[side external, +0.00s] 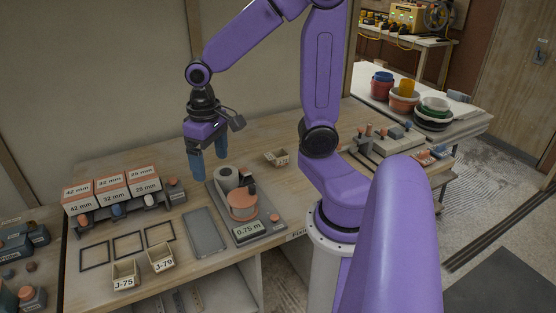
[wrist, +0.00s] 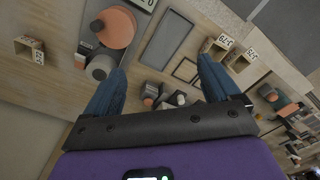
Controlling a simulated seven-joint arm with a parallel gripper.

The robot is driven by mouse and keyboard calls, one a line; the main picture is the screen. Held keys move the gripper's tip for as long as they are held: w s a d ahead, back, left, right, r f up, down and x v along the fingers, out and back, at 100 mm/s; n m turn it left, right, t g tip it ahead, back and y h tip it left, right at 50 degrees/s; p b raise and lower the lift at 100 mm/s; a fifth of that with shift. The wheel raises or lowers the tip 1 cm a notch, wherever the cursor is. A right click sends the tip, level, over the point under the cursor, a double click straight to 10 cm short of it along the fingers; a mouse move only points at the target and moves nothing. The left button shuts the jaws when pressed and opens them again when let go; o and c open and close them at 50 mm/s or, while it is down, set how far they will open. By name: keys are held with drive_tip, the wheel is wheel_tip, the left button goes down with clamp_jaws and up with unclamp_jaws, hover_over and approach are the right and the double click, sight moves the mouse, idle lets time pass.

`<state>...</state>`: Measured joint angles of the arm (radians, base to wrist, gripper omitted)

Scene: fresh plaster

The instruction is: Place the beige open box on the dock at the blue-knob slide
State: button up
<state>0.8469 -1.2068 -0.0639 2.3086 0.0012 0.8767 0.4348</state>
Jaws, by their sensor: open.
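Three beige open boxes are in view. The J-75 box (side external: 124,276) and the J-79 box (side external: 161,259) stand at the table's front edge; a third beige box (side external: 277,158) stands alone right of my gripper. In the wrist view the lone box (wrist: 28,50) is at the left.
Orange-and-white boxes (side external: 110,188) stand on the rack. Stacked bowls (side external: 404,98) are far right.

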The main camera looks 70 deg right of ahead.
drive_tip(key=w+d+f+m, duration=0.1)
drive_tip(key=w+d+m, duration=0.4)
drive_tip(key=d+m, duration=0.4)
drive_tip(key=m, duration=1.7)
hover_over(278, 154)
drive_tip(key=s+a, duration=0.2)
wheel_tip(278, 154, down, 5)
drive_tip(key=f, duration=1.1)
drive_tip(key=shift+w+a+f, duration=0.1)
drive_tip(key=shift+w+f, duration=0.15)
drive_tip(key=shift+w, duration=0.05)
drive_tip(key=shift+w+a+f, duration=0.15)
drive_tip(key=shift+f, duration=1.2)
drive_tip(key=shift+w+a+f, duration=0.1)
drive_tip(key=shift+w+f, duration=0.05)
drive_tip(key=shift+f, duration=1.2)
drive_tip(key=c, duration=1.1)
